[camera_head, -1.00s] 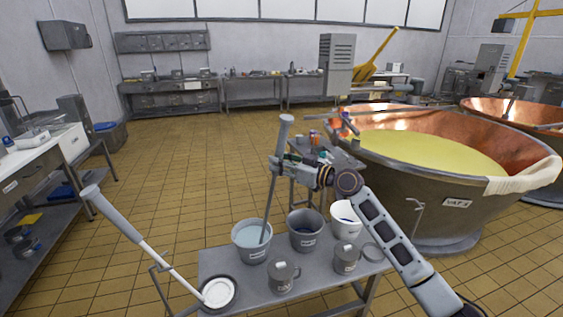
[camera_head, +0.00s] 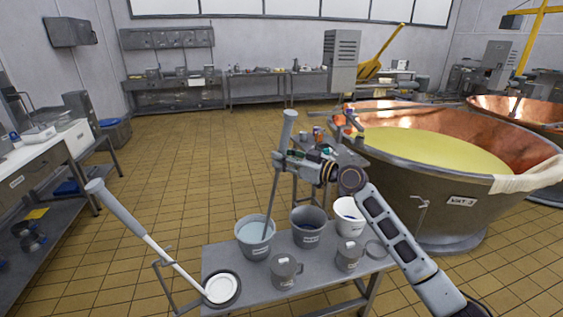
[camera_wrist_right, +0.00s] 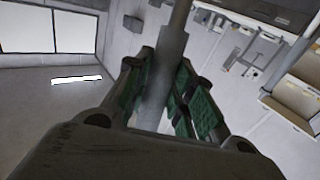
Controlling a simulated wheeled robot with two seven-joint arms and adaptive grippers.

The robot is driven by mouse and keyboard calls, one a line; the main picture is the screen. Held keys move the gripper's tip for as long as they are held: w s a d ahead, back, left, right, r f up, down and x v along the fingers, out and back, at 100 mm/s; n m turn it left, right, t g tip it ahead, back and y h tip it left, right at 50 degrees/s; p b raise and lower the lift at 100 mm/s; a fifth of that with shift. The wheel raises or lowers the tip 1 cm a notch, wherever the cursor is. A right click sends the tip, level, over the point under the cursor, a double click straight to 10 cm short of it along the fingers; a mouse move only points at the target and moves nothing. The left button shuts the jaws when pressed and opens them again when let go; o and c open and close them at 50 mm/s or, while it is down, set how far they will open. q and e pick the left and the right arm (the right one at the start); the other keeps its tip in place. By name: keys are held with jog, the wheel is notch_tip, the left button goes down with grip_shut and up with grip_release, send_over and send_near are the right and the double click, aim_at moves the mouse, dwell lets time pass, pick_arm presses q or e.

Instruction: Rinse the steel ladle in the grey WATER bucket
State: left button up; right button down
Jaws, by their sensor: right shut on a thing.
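My right gripper (camera_head: 281,160) is shut on the grey handle of the steel ladle (camera_head: 289,128). The handle also shows between the fingers in the right wrist view (camera_wrist_right: 168,60). The ladle stands nearly upright, and its thin shaft goes down into the grey water bucket (camera_head: 244,248) at the back left of the small table. The bucket holds pale bluish water. The ladle's bowl is hidden in the bucket. My left gripper does not show.
The small grey table (camera_head: 325,270) also bears a dark grey bucket (camera_head: 308,238), a white bucket (camera_head: 345,228), two grey jugs (camera_head: 284,272) and a long-handled tool with a white disc (camera_head: 222,288). A copper vat (camera_head: 440,200) stands to the right. Open tiled floor (camera_head: 190,170) lies to the left.

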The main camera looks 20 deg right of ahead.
jog(key=shift+w+d+f+b, duration=0.1)
jog(key=shift+w+d+b, duration=0.1)
jog(key=shift+d+b, duration=0.15)
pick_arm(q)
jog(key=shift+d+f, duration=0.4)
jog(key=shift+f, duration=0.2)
pick_arm(e)
jog(key=shift+d, duration=0.3)
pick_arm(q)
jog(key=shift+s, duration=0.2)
pick_arm(e)
jog(key=shift+a, duration=0.2)
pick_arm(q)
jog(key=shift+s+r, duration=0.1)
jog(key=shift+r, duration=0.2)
pick_arm(e)
jog(key=shift+s+a, duration=0.45)
jog(key=shift+a, duration=0.4)
pick_arm(q)
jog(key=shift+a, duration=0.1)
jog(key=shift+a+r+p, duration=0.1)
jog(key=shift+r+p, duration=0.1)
jog(key=shift+p, duration=0.25)
pick_arm(e)
jog(key=shift+r, duration=0.25)
